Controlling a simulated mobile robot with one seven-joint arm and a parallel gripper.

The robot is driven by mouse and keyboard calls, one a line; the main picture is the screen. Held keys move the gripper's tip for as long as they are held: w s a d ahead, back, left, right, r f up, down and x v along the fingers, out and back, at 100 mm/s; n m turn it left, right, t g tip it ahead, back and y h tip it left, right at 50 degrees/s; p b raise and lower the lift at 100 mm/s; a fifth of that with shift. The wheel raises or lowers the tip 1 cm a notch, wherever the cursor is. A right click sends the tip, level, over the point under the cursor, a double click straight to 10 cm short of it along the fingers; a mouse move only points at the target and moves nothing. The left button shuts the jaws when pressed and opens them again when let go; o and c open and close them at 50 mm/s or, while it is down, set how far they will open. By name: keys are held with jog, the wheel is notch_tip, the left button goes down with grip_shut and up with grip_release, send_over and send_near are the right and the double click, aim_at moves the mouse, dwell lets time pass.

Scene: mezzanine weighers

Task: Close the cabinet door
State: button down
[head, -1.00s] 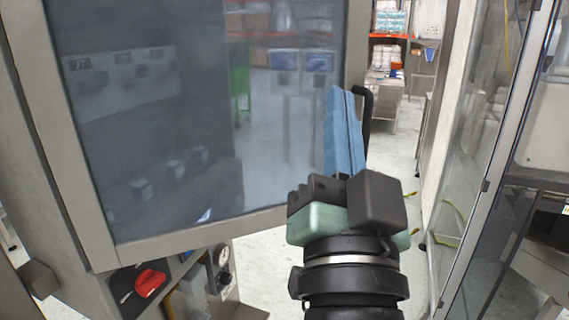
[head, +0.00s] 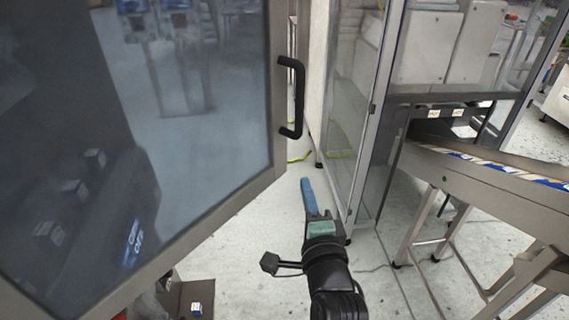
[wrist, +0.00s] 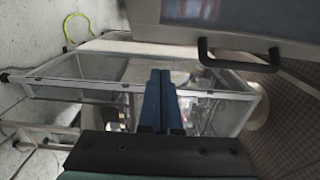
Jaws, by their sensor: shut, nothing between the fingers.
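The cabinet door (head: 170,110) is a large dark glass panel in a grey frame, standing open at the left of the head view. Its black handle (head: 292,97) is on the door's right edge. In the wrist view the door shows at the top (wrist: 230,20), with its handle (wrist: 238,62) at upper right. My gripper (head: 307,188) is shut and empty, its blue fingers pressed together. It is below and right of the handle in the head view, apart from it. The fingers also show in the wrist view (wrist: 158,100). The cabinet's body is mostly hidden behind the door.
A glass-walled enclosure (head: 350,110) with metal posts stands just right of my gripper. A sloping conveyor (head: 490,180) on metal legs is further right. Bare floor (head: 245,240) lies between the door and the enclosure. A small box (head: 196,309) is low at the left.

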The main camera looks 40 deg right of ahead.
aim_at(283, 157)
jog(key=w+p, duration=0.1)
jog(key=w, duration=0.4)
jog(key=w+d+p, duration=0.1)
jog(key=w, duration=0.1)
jog(key=shift+w+p, duration=0.15)
jog(key=shift+p, duration=0.2)
jog(key=shift+w, duration=0.1)
jog(key=shift+w, duration=0.1)
